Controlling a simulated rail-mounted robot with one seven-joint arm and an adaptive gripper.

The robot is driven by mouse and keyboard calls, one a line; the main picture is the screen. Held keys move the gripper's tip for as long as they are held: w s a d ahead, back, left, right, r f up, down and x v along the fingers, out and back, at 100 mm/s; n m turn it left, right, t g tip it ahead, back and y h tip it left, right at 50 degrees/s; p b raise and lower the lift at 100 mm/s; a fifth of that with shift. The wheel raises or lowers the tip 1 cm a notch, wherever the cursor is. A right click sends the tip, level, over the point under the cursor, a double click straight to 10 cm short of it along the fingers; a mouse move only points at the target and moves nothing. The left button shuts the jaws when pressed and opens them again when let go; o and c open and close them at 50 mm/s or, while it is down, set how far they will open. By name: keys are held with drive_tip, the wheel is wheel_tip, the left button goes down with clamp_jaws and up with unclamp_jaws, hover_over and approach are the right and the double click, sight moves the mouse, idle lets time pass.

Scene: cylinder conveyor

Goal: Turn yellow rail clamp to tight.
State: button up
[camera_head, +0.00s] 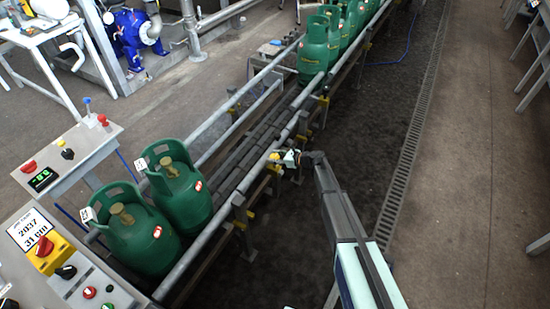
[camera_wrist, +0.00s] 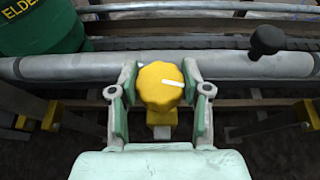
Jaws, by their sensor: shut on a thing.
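The yellow rail clamp (camera_wrist: 158,84) is a lobed yellow knob on the grey rail, in the middle of the wrist view. A white mark on its top runs from the centre to the right. My gripper (camera_wrist: 160,88) is shut on the knob, with one pale finger at its left side and one at its right. In the head view my gripper (camera_head: 287,158) is at the near rail, at the end of my arm. The knob is small there and partly hidden by the gripper.
The grey rail (camera_wrist: 225,66) crosses the wrist view, with a black knob (camera_wrist: 267,41) to the right and a green cylinder (camera_wrist: 40,25) behind left. In the head view, green cylinders (camera_head: 178,188) stand on the conveyor (camera_head: 255,135).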

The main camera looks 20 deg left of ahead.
drive_tip(key=n+g, duration=0.3)
drive_tip(key=n+g+b, duration=0.1)
drive_tip(key=g, duration=0.1)
drive_tip(key=shift+w+a+n, duration=0.15)
drive_tip(key=shift+w+n, duration=0.15)
drive_tip(key=shift+w, duration=0.05)
drive_tip(key=n+g+h, duration=0.1)
drive_tip(key=n+g, duration=0.1)
drive_tip(key=g, duration=0.1)
drive_tip(key=shift+s+n+h, duration=0.15)
drive_tip(key=shift+n+h, duration=0.15)
drive_tip(key=shift+n, duration=0.1)
drive_tip(key=shift+s+n+g+h, duration=0.1)
drive_tip(key=shift+n+g+h, duration=0.2)
drive_tip(key=shift+n+g, duration=0.4)
drive_tip(key=shift+s+g, duration=0.1)
drive_tip(key=shift+g, duration=0.2)
drive_tip(key=o, duration=1.2)
drive_tip(key=shift+c, duration=0.2)
